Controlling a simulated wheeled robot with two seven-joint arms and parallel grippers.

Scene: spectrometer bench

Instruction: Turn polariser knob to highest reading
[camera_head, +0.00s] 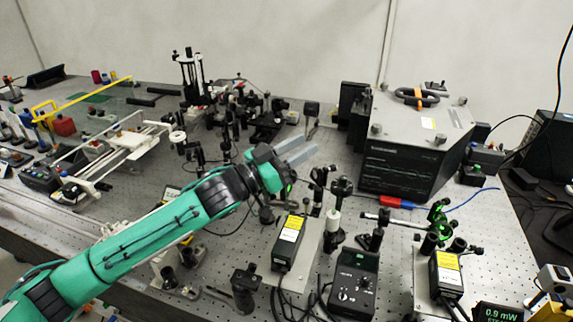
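The green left arm comes in from the lower left, and my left gripper (309,144) is over the middle of the bench. Its two grey fingers point right with a gap between them, and nothing shows in the gap. A readout (497,312) at the bottom right shows 0.9 mW; its lower line is cut off by the frame edge. Black optic mounts on posts (341,188) stand just below and right of the gripper. I cannot tell which part is the polariser knob, or whether the gripper touches any mount. My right gripper is not in view.
A large dark instrument box (405,155) stands at the back right. Yellow-labelled modules (288,241) and a black control box (354,284) stand in front. A green-lit mount (438,217) stands at right. Cables cross the front; the perforated bench (490,215) has some bare surface at right.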

